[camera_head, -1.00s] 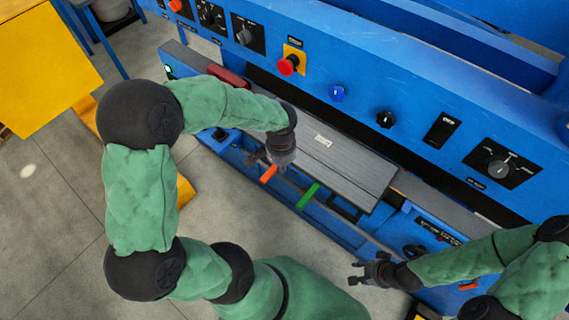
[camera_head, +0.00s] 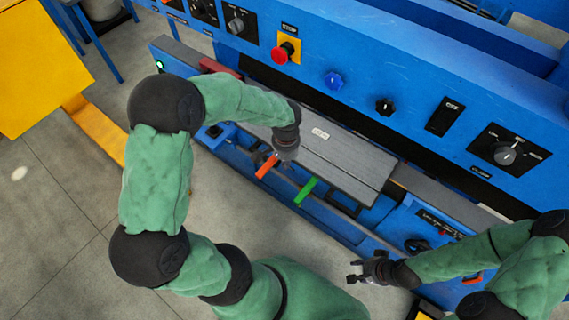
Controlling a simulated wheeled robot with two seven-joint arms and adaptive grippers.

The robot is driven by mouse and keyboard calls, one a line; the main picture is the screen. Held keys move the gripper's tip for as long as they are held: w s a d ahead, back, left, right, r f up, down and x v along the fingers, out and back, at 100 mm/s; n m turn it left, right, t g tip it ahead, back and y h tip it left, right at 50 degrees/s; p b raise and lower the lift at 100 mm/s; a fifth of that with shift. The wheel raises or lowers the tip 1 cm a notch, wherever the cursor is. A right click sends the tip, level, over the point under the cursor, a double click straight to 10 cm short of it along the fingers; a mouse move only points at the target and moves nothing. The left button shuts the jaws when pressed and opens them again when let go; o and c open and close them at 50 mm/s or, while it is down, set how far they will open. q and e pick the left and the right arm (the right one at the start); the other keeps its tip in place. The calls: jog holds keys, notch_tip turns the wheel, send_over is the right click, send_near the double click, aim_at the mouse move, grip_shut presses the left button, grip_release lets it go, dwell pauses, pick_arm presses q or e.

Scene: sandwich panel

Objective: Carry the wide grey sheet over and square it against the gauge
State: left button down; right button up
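The wide grey sheet (camera_head: 352,160) lies flat on the bed of the blue machine, with a small white label on top. My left gripper (camera_head: 284,158) points down at the sheet's front edge, just above the orange handle (camera_head: 267,166). Its fingers are small and partly hidden, so I cannot tell if they touch or grip the sheet. My arm hides part of the sheet's left end. A red bar (camera_head: 220,68) lies at the bed's left end; I cannot tell if it is the gauge. My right gripper (camera_head: 355,272) is open and empty, in front of the machine and apart from the sheet.
A green handle (camera_head: 307,190) sticks out in front of the bed. The blue control panel with a red button (camera_head: 282,52) and knobs rises behind the sheet. A yellow table (camera_head: 35,70) stands at left. Bare floor (camera_head: 55,200) lies at lower left.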

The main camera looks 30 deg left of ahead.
pick_arm(q)
jog(key=shift+w+d+p, duration=0.15)
jog(key=shift+w+p, duration=0.05)
jog(key=shift+w, duration=1.5)
jog(key=shift+w+d+p, duration=0.15)
jog(key=shift+w, duration=1.55)
pick_arm(e)
jog(key=shift+r, duration=0.35)
jog(key=shift+s, duration=0.1)
